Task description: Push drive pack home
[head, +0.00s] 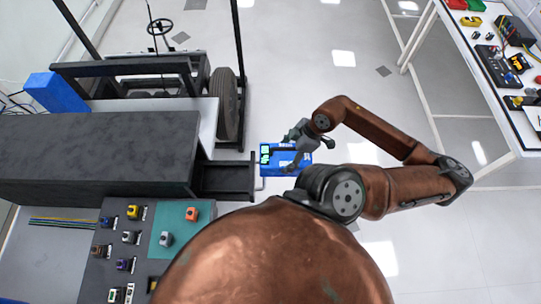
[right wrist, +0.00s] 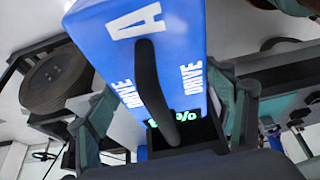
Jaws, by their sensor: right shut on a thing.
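The drive pack (head: 270,160) is a blue box with a dark and green-lit panel, just right of a black open frame (head: 225,180) on the chassis rig. Its left end is close to the frame's right end; I cannot tell whether they touch. My right gripper (head: 298,151) is shut on the pack from above right. In the right wrist view, the blue pack (right wrist: 185,75) shows a white "A", the word "DRIVE", a black handle (right wrist: 155,95) and a green percent readout. Teal finger parts flank the handle end. My left gripper is not in view.
A long dark block (head: 95,155) extends left from the frame. A wheel (head: 228,105) stands behind it. A board with several small coloured parts (head: 150,270) lies at lower left. A white workbench (head: 480,70) stands at upper right. The floor between is clear.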

